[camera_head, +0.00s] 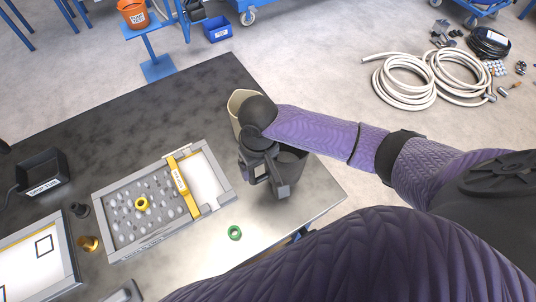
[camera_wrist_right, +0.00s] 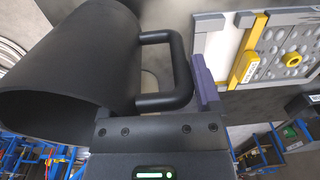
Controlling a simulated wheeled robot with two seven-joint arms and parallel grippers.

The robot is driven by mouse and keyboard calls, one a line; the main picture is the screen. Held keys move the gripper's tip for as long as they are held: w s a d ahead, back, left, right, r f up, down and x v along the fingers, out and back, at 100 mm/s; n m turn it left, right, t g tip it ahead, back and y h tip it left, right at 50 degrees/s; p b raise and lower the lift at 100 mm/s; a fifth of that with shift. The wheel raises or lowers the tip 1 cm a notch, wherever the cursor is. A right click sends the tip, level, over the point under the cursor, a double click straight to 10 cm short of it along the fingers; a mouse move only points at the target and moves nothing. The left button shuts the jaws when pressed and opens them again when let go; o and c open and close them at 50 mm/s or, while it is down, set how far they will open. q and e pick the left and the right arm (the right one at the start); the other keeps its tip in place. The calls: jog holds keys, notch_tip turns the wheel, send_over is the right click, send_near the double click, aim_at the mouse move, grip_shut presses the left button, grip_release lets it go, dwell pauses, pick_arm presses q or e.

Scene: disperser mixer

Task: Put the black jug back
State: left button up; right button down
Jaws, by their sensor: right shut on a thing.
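The black jug (camera_head: 294,163) is in my right gripper (camera_head: 266,178), over the front right part of the dark table in the head view. The arm and gripper hide much of it. In the right wrist view the jug (camera_wrist_right: 70,72) lies across the upper left, its wide open mouth toward the lower left. Its handle (camera_wrist_right: 168,75) is at the jaws, one purple finger pad (camera_wrist_right: 205,80) beside it. I cannot tell whether the jug touches the table. My left gripper is not in view.
A grey-framed tray (camera_head: 128,252) with a yellow bar (camera_head: 184,188) lies to the left. A green ring (camera_head: 235,232) lies near the front edge. A black bin (camera_head: 42,172) stands far left. The table's back is clear.

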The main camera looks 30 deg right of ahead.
aim_at(260, 178)
notch_tip(260, 178, down, 6)
jog(key=shift+f+b, duration=0.1)
jog(key=shift+b, duration=0.95)
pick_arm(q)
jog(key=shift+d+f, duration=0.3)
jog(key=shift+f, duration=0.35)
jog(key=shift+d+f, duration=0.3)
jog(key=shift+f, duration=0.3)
pick_arm(e)
jog(key=shift+d, duration=0.1)
grip_release()
notch_tip(260, 178, up, 12)
jog(key=p, duration=0.4)
jog(key=shift+d+f+p, duration=0.1)
jog(key=shift+f+p, duration=0.15)
jog(key=shift+p, duration=0.1)
jog(key=shift+r, duration=0.4)
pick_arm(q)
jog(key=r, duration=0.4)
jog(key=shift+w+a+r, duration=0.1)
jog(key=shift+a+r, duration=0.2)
